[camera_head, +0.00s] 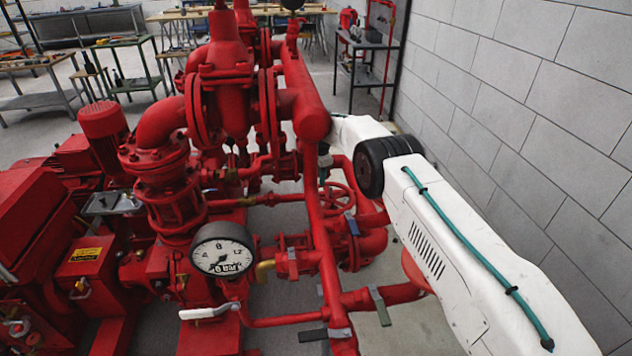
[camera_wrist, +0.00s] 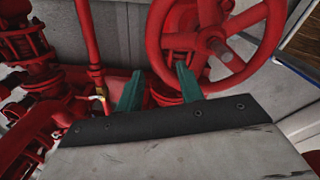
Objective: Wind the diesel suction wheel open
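A red spoked handwheel (camera_wrist: 236,62) fills the upper right of the wrist view, with its hub and stem seen close up. My gripper (camera_wrist: 158,82) has two teal fingers spread apart at the wheel's lower left rim. The right finger overlaps the rim in the picture; I cannot tell whether it touches. Nothing is visibly held between the fingers. In the head view a red handwheel (camera_head: 337,198) sits low behind a vertical red pipe, below the end of my white arm. My gripper is mostly hidden there. No label shows which wheel this is.
A thick red pipe (camera_head: 300,85) and a slim vertical pipe (camera_head: 322,245) stand close to my arm. A pressure gauge (camera_head: 222,250) is in front. A grey block wall (camera_head: 530,100) runs along the right. Workbenches (camera_head: 120,65) stand at the back.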

